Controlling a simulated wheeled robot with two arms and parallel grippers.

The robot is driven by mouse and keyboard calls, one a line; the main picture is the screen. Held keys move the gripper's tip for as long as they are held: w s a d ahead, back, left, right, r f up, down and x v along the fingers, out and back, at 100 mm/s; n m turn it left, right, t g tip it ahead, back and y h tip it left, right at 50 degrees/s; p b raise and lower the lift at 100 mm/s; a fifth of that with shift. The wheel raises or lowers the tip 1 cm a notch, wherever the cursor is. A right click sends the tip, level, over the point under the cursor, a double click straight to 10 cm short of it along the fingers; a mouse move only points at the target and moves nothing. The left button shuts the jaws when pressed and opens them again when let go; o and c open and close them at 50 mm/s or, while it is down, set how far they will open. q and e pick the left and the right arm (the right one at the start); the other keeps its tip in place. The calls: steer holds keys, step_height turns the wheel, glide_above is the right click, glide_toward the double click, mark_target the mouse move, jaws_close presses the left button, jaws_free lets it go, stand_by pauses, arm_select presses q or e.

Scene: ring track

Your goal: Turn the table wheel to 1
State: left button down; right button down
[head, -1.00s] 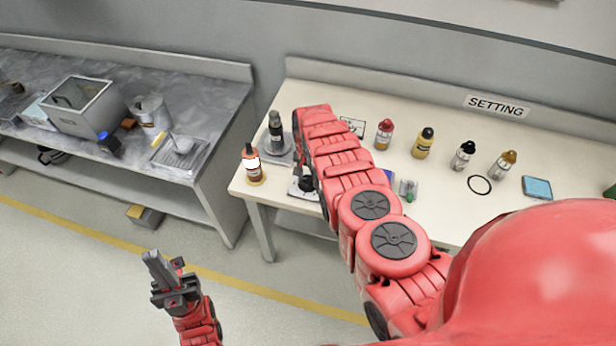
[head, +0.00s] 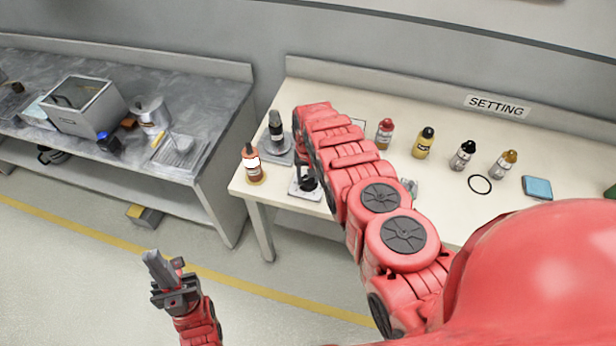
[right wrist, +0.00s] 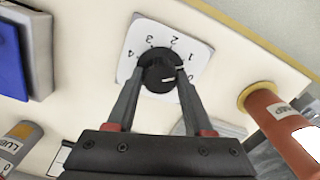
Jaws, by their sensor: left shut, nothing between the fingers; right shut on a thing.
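The table wheel is a black knob (right wrist: 160,70) on a white square plate (right wrist: 135,72) with the numbers 0 to 4 around it. In the right wrist view a pale mark on the knob points right, apparently between 0 and 1. My right gripper (right wrist: 155,78) is shut on the knob, one finger on each side. In the head view the plate (head: 296,193) lies near the table's front left edge, with the gripper partly hidden by my right arm. My left gripper (head: 163,270) is shut and empty, over the floor, away from the table.
Several bottles, a black ring (head: 479,184) and a blue pad (head: 537,187) are to the right. A "SETTING" sign (head: 497,106) is at the back. A grey bench (head: 215,95) stands left.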

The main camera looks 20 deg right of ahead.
steer(key=shift+n, duration=1.1)
steer(key=shift+c, duration=1.4)
jaws_free()
steer(key=shift+r, duration=0.1)
